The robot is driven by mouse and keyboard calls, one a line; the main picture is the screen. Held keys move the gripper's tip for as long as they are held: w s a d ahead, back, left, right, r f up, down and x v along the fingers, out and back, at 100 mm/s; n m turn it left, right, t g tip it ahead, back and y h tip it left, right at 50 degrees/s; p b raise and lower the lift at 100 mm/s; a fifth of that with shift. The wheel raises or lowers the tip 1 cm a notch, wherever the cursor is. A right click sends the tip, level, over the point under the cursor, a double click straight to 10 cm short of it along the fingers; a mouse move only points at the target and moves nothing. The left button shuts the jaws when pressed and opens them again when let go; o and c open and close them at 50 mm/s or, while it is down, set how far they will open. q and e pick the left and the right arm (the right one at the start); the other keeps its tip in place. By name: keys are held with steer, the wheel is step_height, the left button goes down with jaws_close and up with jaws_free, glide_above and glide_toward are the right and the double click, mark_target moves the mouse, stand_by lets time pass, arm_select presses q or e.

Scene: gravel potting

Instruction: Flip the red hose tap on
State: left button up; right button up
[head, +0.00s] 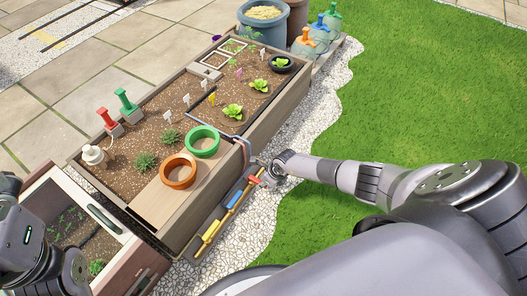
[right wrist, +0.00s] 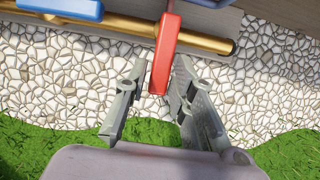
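The red hose tap (head: 254,179) is at the far right end of a brass pipe low along the planter's side. In the right wrist view its red lever (right wrist: 163,55) points down toward me, its end between my fingers. My right gripper (head: 266,174) is at this tap; in the right wrist view the gripper (right wrist: 157,82) is open, one finger on each side of the lever. The right finger is close to the lever; I cannot tell if it touches. My left arm shows at the left edge, but its fingers are not visible.
A blue tap (head: 234,199) and a yellow tap (head: 212,231) sit on the same pipe (right wrist: 120,32). The wooden planter (head: 265,120) rises behind it. White gravel (head: 285,215) and grass (head: 420,90) lie open in front.

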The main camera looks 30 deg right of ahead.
steer(key=shift+o, duration=1.2)
steer(key=shift+r, duration=0.1)
steer(key=v, duration=1.1)
steer(key=shift+s+r, duration=0.25)
steer(key=shift+r, duration=0.1)
